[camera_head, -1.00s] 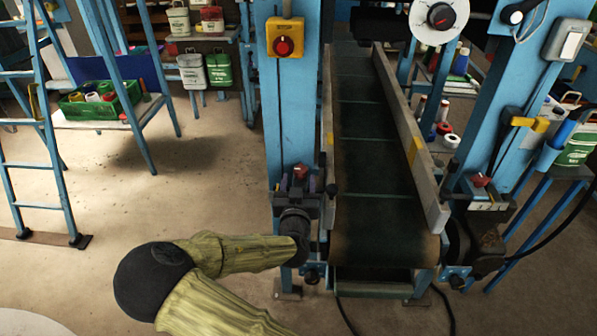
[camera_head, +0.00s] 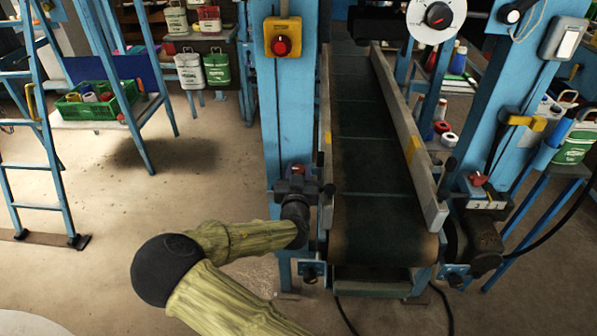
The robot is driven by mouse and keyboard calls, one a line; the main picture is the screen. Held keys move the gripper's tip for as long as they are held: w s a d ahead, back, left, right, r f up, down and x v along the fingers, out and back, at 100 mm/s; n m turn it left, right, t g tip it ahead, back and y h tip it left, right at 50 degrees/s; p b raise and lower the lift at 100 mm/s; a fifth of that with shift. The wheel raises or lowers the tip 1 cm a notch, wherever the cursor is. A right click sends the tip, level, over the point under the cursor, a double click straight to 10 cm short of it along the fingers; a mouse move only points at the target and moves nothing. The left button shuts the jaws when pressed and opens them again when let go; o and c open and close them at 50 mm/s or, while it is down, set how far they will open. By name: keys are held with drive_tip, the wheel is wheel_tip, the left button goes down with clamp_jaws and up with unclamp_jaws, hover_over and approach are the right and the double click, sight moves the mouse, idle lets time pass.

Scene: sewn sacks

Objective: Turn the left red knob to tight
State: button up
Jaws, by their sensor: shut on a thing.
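The left red knob (camera_head: 297,169) sits low on the blue post at the left side of the conveyor. Only its top shows above my dark gripper (camera_head: 297,183). My gripper is shut on this knob from the front, and my dark wrist hides the fingertips and most of the knob's lower part. Which way the knob points, and any marking for tight, cannot be made out. A second red knob (camera_head: 477,179) is on the right side of the conveyor, apart from my gripper.
The conveyor belt (camera_head: 375,150) runs away between pale side rails, just right of my gripper. A yellow box with a red button (camera_head: 283,38) is higher on the post. A white dial (camera_head: 437,17) is at the top right. Open floor (camera_head: 190,190) lies to the left.

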drive_tip(key=shift+m+h+b, duration=0.45)
drive_tip(key=shift+m+h, duration=0.55)
drive_tip(key=shift+h, duration=0.6)
drive_tip(key=shift+r+m+g+h, duration=0.1)
drive_tip(key=shift+m+g+h, duration=0.4)
drive_tip(key=shift+h, duration=0.4)
drive_tip(key=shift+w+r+m+g+h+p, duration=0.1)
drive_tip(key=shift+m+g+h+p, duration=0.5)
drive_tip(key=shift+m+g+h, duration=0.8)
drive_tip(key=shift+w+m+g+h+p, duration=0.1)
drive_tip(key=shift+m+g+h+p, duration=0.6)
drive_tip(key=shift+m+h, duration=1.25)
drive_tip(key=m+g+h+b, duration=0.1)
drive_tip(key=m+g+h, duration=0.1)
drive_tip(key=g, duration=0.1)
drive_tip(key=m+g+h, duration=0.1)
drive_tip(key=g+h, duration=0.1)
drive_tip(key=g, duration=0.1)
drive_tip(key=shift+f+m+h+b, duration=0.2)
drive_tip(key=shift+m+h+b, duration=0.05)
drive_tip(key=shift+m+b, duration=0.15)
drive_tip(key=shift+m+g+h+b, duration=0.4)
drive_tip(key=shift+m+g, duration=0.65)
drive_tip(key=shift+g, duration=0.55)
drive_tip(key=shift+m+g+h+b, duration=0.2)
drive_tip(key=shift+m+g+b, duration=0.3)
drive_tip(key=shift+m+g, duration=0.8)
drive_tip(key=shift+s+r+g, duration=0.1)
drive_tip(key=shift+r+g, duration=0.05)
drive_tip(key=shift+g, duration=0.85)
